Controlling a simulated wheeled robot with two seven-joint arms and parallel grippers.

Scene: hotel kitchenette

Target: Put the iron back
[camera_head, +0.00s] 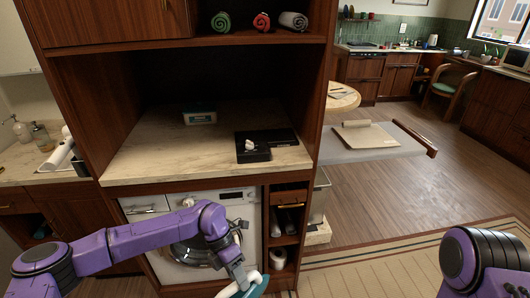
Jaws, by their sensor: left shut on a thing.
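The iron (256,284), teal and white, shows at the bottom edge of the view, in front of the washing machine, partly cut off by the frame. My left gripper (241,284) is shut on it; the fingertips are partly hidden and close to the frame edge. My right arm comes in at the lower right, but its gripper is out of view.
A wooden cabinet has a marble counter (150,161) with a pale box (200,117) and a black tray (240,155). A washing machine (166,262) and narrow cubbies (292,239) are below. A grey board (343,152) juts out at right; open floor lies beyond.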

